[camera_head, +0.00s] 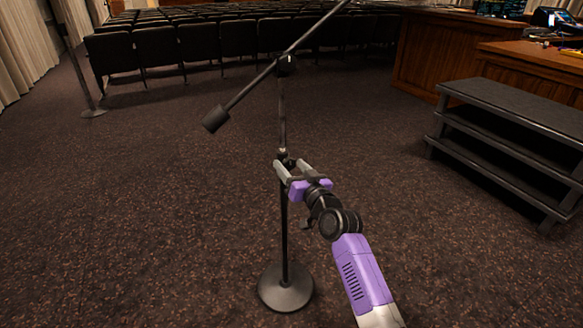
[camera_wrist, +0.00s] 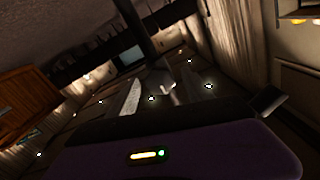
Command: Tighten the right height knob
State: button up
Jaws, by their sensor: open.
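A black microphone stand (camera_head: 284,225) stands upright on a round base (camera_head: 286,290) in the head view. A long tilted boom with a counterweight (camera_head: 215,119) crosses its top at a clamp (camera_head: 287,66). The height joint (camera_head: 285,155) is partway up the pole, and a small knob there is too small to make out clearly. My gripper (camera_head: 290,164) is open at this joint, with its pale fingers reaching either side of it. I cannot tell whether they touch anything. In the dark wrist view, the pole (camera_wrist: 134,22) rises beyond the fingers, and the knob is unclear.
Another stand (camera_head: 93,112) is at the back left. Rows of dark chairs (camera_head: 195,40) line the back. Black steps (camera_head: 510,125) and a wooden desk (camera_head: 530,65) are at the right. The carpet around the stand is clear.

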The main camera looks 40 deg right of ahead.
jog(key=v, duration=0.7)
jog(key=shift+s+p, duration=0.35)
jog(key=shift+s, duration=0.05)
jog(key=shift+a, duration=0.1)
jog(key=s+a+f+n+g+y, duration=0.1)
jog(key=s+a+n+y, duration=0.1)
jog(key=s+a, duration=0.85)
jog(key=s+a+f+n+g+y, duration=0.15)
jog(key=s+a, duration=0.45)
jog(key=s, duration=1)
jog(key=s+a+f+n+y, duration=0.1)
jog(key=s+a+n, duration=0.1)
jog(key=s+a, duration=0.9)
jog(key=s+d+r+p, duration=0.1)
jog(key=r+p, duration=0.9)
jog(key=s+d+r+p, duration=0.1)
jog(key=s+r+p, duration=0.1)
jog(key=r+p, duration=0.9)
jog(key=shift+r, duration=0.35)
